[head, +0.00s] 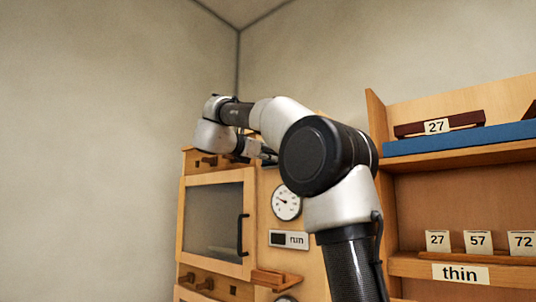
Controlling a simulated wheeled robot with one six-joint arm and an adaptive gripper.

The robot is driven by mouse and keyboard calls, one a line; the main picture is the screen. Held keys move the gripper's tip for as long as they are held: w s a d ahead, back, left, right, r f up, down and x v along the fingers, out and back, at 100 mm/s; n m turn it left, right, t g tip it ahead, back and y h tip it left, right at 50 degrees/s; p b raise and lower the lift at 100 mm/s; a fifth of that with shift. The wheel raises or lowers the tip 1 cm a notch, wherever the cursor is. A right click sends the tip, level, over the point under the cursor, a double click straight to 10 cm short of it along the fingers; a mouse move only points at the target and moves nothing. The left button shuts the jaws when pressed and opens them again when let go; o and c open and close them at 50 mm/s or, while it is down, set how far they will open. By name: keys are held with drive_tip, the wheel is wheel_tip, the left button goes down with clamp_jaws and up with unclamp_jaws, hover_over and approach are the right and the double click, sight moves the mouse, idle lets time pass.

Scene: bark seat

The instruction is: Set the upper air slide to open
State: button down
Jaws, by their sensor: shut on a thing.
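A wooden cabinet (262,225) stands in the corner with a glazed door. The upper air slide (208,161) runs along the strip above the door, with brown knobs and a small dark square opening at its left. My arm reaches over to this strip from the right. My gripper (264,152) is at the strip's right part, low and close to the cabinet front, shut on the upper air slide. Its fingertips and the part they hold are mostly hidden by my arm.
A round gauge (286,203) and a "run" plate (289,240) are to the right. Shelves (455,158) with numbered cards stand at far right. The left wall side is clear.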

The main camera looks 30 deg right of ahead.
drive_tip(key=s+d, duration=0.2)
drive_tip(key=s, duration=0.5)
drive_tip(key=shift+s+d, duration=0.4)
drive_tip(key=c, duration=1.1)
unclamp_jaws()
drive_tip(key=shift+s, duration=0.15)
drive_tip(key=shift+c, duration=0.2)
drive_tip(key=v, duration=1.2)
